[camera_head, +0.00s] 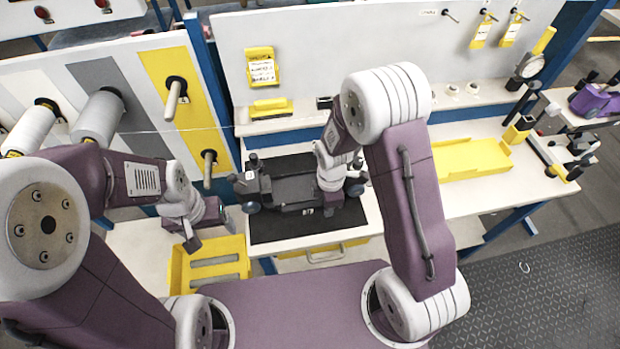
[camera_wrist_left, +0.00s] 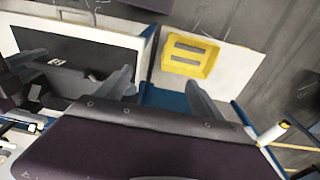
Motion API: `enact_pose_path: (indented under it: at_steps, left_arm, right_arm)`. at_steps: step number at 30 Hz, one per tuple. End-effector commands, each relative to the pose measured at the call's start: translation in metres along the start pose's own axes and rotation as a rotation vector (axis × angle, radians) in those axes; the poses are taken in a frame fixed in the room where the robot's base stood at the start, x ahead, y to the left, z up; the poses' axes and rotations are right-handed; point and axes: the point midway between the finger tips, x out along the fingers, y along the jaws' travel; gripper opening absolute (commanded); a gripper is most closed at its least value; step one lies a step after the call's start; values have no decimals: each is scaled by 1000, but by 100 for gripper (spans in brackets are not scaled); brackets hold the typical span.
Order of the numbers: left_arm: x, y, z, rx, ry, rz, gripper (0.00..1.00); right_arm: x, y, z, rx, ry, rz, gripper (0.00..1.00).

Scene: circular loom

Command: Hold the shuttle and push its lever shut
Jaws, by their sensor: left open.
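The dark shuttle (camera_head: 290,188) lies on a black mat (camera_head: 262,228) on the white bench in the head view. It also shows at the left of the left wrist view (camera_wrist_left: 68,82). I cannot make out its lever clearly. My left gripper (camera_head: 211,233) is open and empty, left of the shuttle and apart from it, near the yellow tray. Its two fingers (camera_wrist_left: 160,92) stand apart in the left wrist view. My right gripper (camera_head: 331,205) is at the shuttle's right part; its own wrist hides most of its fingers, so its grip is unclear.
A yellow tray (camera_head: 240,243) sits left of the mat and also shows in the left wrist view (camera_wrist_left: 208,46). A drawer handle (camera_head: 325,255) is at the bench front. Wooden pegs (camera_head: 173,100) and white spools (camera_head: 99,117) stick out at left. A yellow bin (camera_head: 470,160) lies at right.

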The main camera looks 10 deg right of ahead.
Motion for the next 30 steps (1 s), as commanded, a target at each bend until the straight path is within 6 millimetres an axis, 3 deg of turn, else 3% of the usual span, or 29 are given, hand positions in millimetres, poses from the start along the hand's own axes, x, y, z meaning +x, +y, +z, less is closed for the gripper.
enact_pose_path:
  at_steps: [20, 25, 29, 30]
  left_arm:
    - [1, 0, 0, 0, 0, 0, 77]
    - [-1, 0, 10, -11, -53, -2, 35]
    - [-28, 2, -33, -23, -72, -4, 0]
    - [-35, 4, -49, -25, -80, -6, 0]
  right_arm:
    - [4, 0, 0, 0, 0, 0, 0]
    - [5, -2, 0, 0, -1, -6, 0]
    - [6, -2, 0, 0, -1, -7, 0]
    - [6, -3, 0, 0, -1, -8, 0]
